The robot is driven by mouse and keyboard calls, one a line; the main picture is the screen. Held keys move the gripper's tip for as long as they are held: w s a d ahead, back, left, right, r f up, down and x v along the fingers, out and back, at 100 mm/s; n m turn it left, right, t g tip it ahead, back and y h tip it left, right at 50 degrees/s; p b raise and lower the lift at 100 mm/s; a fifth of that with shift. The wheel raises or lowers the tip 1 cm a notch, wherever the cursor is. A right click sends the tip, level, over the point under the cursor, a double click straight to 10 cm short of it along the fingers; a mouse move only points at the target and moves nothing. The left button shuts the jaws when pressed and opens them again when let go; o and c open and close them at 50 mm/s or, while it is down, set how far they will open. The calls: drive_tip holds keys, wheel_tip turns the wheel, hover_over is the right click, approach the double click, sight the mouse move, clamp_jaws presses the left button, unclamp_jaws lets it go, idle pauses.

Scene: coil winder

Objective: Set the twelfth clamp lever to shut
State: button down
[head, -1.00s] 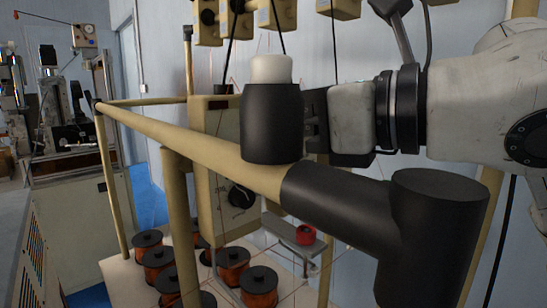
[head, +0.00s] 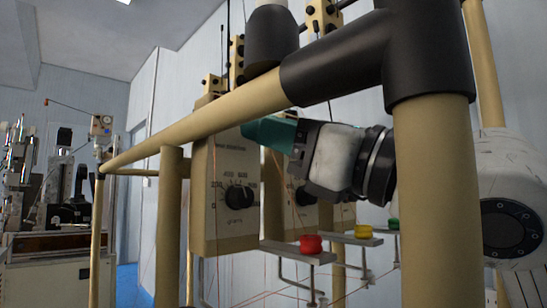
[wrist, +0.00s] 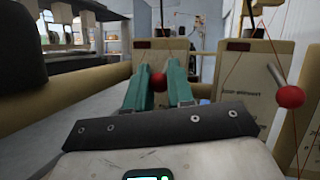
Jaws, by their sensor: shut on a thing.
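My gripper (head: 246,129) has teal fingers and reaches left below the cream rail, beside a tension box (head: 225,185) with a black dial. In the wrist view my gripper (wrist: 159,76) has its fingertips on both sides of a red ball knob (wrist: 158,83), shut on it. The knob's lever rod is hidden behind the ball and fingers. A second clamp lever (wrist: 277,76), a pale rod ending in a red ball (wrist: 290,96), stands free at the right in the wrist view. I cannot read which lever is the twelfth.
The cream rail (head: 190,126) with its black T-joint (head: 425,50) passes close to my arm. A tension box (wrist: 238,90) stands right of the fingers in the wrist view. Brackets carry a red knob (head: 311,244) and a yellow one (head: 363,231). Thin wires hang nearby.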

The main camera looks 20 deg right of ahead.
drive_tip(key=shift+w+f+t+b, duration=0.1)
drive_tip(key=shift+f+t+b, duration=0.15)
drive_tip(key=shift+b, duration=0.4)
drive_tip(key=c, duration=1)
unclamp_jaws()
drive_tip(key=shift+d+y, duration=0.1)
drive_tip(key=shift+y, duration=0.3)
drive_tip(key=b+v, duration=0.1)
drive_tip(key=v, duration=0.9)
drive_tip(key=shift+s+d, duration=0.2)
drive_tip(key=shift+s, duration=0.15)
drive_tip(key=shift+f, duration=0.1)
